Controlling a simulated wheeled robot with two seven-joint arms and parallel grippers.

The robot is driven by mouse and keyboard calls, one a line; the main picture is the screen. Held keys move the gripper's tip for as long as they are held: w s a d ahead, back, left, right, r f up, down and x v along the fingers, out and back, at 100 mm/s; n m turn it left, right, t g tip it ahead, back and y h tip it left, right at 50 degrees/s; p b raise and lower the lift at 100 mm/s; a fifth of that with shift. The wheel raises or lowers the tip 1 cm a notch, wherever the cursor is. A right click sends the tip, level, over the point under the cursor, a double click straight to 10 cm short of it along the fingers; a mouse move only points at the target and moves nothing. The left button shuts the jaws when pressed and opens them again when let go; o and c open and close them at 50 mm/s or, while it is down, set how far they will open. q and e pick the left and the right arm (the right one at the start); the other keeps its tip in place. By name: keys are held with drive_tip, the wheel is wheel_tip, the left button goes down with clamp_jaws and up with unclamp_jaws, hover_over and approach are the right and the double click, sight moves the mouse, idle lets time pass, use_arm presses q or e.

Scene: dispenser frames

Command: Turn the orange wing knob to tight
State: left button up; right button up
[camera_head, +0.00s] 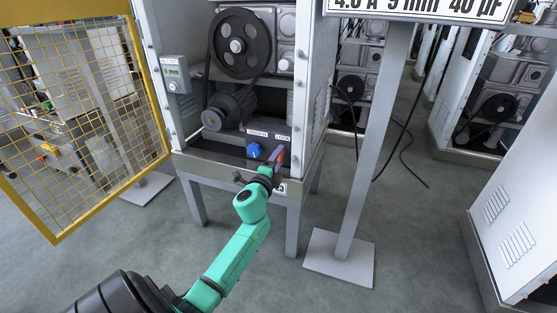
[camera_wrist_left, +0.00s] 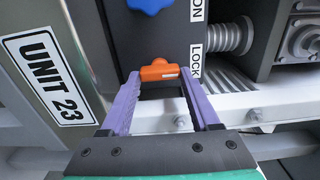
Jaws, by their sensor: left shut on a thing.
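The orange wing knob (camera_wrist_left: 158,71) sits on the dark panel beside a label reading LOCK, in the left wrist view. Its wing lies roughly crosswise in that picture. My left gripper (camera_wrist_left: 160,80) has its purple fingers on both sides of the knob and is shut on it. In the head view my left gripper (camera_head: 276,157) is at the lower right of the machine's panel and hides most of the knob. My right gripper is not in view.
A blue knob (camera_head: 254,150) sits just left of the gripper, under the TENSION label. A UNIT 23 plate (camera_wrist_left: 47,78) is on the frame. A yellow mesh guard (camera_head: 85,120) stands at left, a sign post (camera_head: 368,150) at right. Grey floor is open in front.

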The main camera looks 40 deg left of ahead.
use_arm(q)
drive_tip(key=shift+f, duration=0.1)
drive_tip(key=o, duration=1.1)
drive_tip(key=shift+s, duration=0.1)
drive_tip(key=p+v, duration=0.1)
drive_tip(key=v, duration=1.3)
drive_tip(key=shift+s+d+p, duration=0.15)
drive_tip(key=shift+s+p, duration=0.05)
drive_tip(key=shift+p, duration=0.2)
